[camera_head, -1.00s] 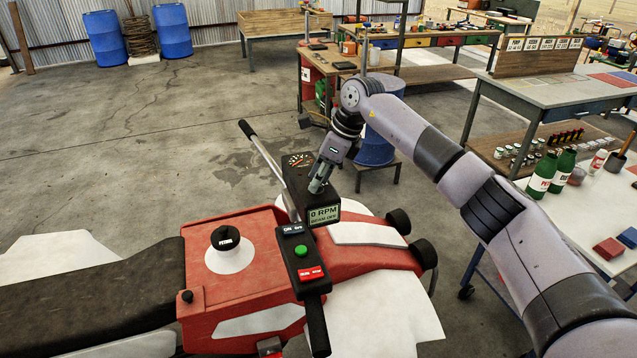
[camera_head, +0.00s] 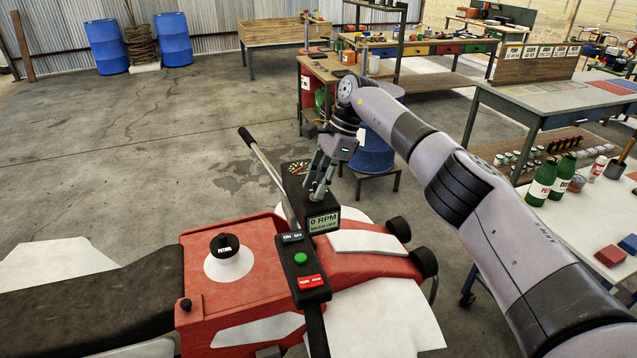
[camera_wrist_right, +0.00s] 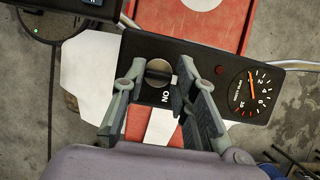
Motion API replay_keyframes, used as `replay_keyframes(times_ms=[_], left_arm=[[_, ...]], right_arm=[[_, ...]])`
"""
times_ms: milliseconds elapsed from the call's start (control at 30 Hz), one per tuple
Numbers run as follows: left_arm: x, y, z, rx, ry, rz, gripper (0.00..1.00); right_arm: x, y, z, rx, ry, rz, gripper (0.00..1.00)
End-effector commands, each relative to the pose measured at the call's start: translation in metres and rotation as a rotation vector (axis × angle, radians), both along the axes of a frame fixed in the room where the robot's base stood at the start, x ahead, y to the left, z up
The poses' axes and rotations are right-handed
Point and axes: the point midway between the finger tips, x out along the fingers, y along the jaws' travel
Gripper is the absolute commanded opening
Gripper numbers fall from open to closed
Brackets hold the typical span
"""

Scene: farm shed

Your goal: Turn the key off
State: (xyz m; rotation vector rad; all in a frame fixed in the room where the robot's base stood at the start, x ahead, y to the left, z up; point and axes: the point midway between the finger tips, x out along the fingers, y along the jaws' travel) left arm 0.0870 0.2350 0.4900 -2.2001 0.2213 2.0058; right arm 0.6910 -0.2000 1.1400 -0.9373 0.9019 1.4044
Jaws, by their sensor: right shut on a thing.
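The red quad-bike-like vehicle (camera_head: 245,290) stands in the middle, with a black dash panel (camera_wrist_right: 216,92) in front of its handlebar. In the right wrist view a round dark key switch (camera_wrist_right: 158,73) sits in this panel, with "ON" printed beside it. My right gripper (camera_head: 319,192) reaches down onto the panel; in the right wrist view its fingers (camera_wrist_right: 158,84) stand on both sides of the key and are shut on it. In the head view the fingers hide the key. The display (camera_head: 323,222) reads "0 RPM" and "BEAM OFF". My left gripper is out of view.
A gauge (camera_wrist_right: 252,93) sits on the panel beside the right gripper. A switch box (camera_head: 301,270) with a green button and red switch is on the handlebar, whose far grip (camera_head: 246,135) sticks up. A bottle-laden table (camera_head: 607,215) stands at right.

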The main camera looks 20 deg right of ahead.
Motion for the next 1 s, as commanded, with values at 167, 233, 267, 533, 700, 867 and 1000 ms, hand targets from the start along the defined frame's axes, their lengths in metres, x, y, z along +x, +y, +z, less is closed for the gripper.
replay_keyframes(times_ms=[167,233,267,533,700,867,1000], left_arm=[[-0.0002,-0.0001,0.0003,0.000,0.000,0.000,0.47],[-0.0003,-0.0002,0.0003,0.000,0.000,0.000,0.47],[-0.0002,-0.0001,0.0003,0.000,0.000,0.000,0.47],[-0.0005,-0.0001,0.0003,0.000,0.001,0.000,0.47],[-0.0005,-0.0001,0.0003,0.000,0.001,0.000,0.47],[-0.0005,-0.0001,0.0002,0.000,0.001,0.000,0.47],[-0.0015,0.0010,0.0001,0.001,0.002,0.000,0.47]], right_arm=[[0.0009,-0.0004,0.0018,-0.001,-0.005,0.010,0.00],[0.0009,-0.0004,0.0018,-0.001,-0.006,0.011,0.00],[0.0009,-0.0004,0.0018,-0.001,-0.006,0.011,0.00],[0.0009,-0.0004,0.0018,-0.001,-0.005,0.010,0.33],[0.0005,-0.0003,0.0010,-0.001,-0.003,0.010,0.44],[0.0003,-0.0001,0.0006,-0.001,-0.002,0.009,0.47],[0.0003,-0.0001,0.0006,-0.001,-0.002,0.009,0.47]])
